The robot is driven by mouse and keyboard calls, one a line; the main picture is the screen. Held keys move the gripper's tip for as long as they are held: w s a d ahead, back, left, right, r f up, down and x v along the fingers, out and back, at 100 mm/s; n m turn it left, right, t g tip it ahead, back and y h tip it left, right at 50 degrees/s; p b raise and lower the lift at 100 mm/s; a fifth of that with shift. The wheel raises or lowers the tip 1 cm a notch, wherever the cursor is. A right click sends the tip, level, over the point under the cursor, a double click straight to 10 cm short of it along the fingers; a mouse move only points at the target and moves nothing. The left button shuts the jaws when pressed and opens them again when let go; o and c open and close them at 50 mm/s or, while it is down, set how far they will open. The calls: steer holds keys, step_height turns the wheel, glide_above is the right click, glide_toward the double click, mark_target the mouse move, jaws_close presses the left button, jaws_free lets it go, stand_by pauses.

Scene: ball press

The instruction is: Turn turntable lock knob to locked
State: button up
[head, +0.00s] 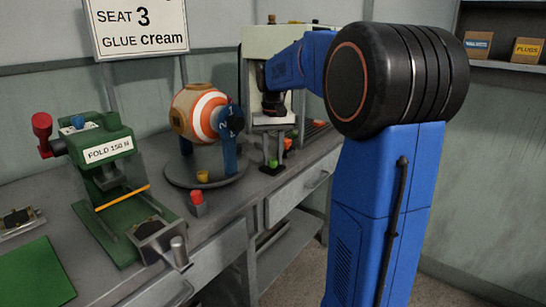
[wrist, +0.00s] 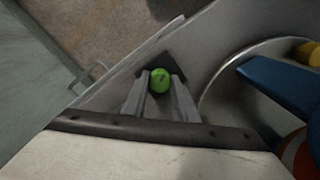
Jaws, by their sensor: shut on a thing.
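A round green knob (wrist: 160,80) with a small dark mark on its top sits on a dark base plate at the bench edge, beside the turntable. In the head view, the green knob (head: 273,163) shows to the right of the turntable (head: 181,182). My gripper (wrist: 160,93) is shut on the green knob from above, one finger on each side. In the head view, my arm hides part of this area. The turntable disc (wrist: 212,103) shows at the right of the wrist view and carries an orange-and-white striped ball (head: 200,112) in blue supports (head: 230,142).
A green press (head: 98,170) stands at the left. A cream machine (head: 257,52) is behind my arm. A drawer (head: 302,187) is below.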

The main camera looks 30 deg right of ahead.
mark_target(273, 159)
steer(key=m, duration=0.6)
steer(key=shift+m, duration=0.3)
stand_by(0.4)
steer(key=o, duration=1.1)
steer(key=shift+c, duration=0.2)
step_height(273, 159, up, 18)
steer(key=shift+f, duration=0.25)
